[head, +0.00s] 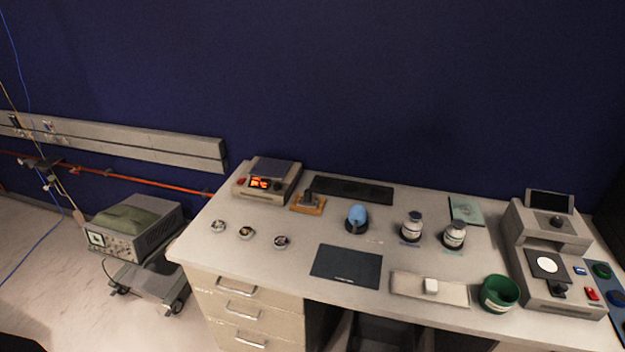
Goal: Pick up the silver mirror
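Three small round pieces lie in a row on the left part of the grey desk (225,257). The leftmost one (218,226) looks silvery and may be the silver mirror, but it is too small to be sure. The middle one (246,232) has a brownish centre, and the right one (281,242) has a dark centre. A round white disc (547,265) sits on a black plate of the machine at the right; I cannot tell if it is a mirror. Neither of my grippers is in view.
A blue rounded object (357,214), two jars (412,226), a dark mat (346,266), a white block (431,286) and a green pot (499,293) stand further right. A cart (150,280) is left of the desk.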

